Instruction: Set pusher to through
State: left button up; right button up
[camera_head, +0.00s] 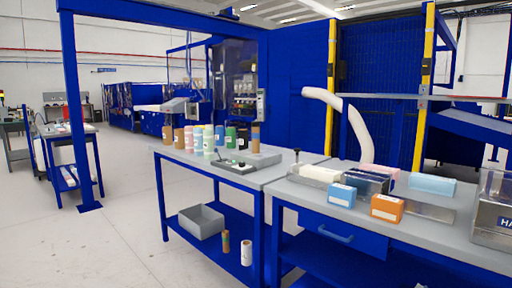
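I cannot tell for sure which part is the pusher. On the right table, a grey metal fixture (365,182) holds a cream foam block (320,173), and a small upright black-topped handle (297,154) stands at its left end. A pink block (381,170) is just behind the fixture. Neither of my grippers shows in the head view.
A blue-white box (342,194), an orange box (387,208) and a light blue block (432,184) sit on the right table. Several coloured cylinders (209,138) stand on the left table. A grey bin (201,221) is on its lower shelf. The floor at left is clear.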

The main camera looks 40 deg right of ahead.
aim_at(295, 167)
jog(key=u, duration=0.1)
jog(key=i, duration=1.9)
jog(key=z, duration=0.45)
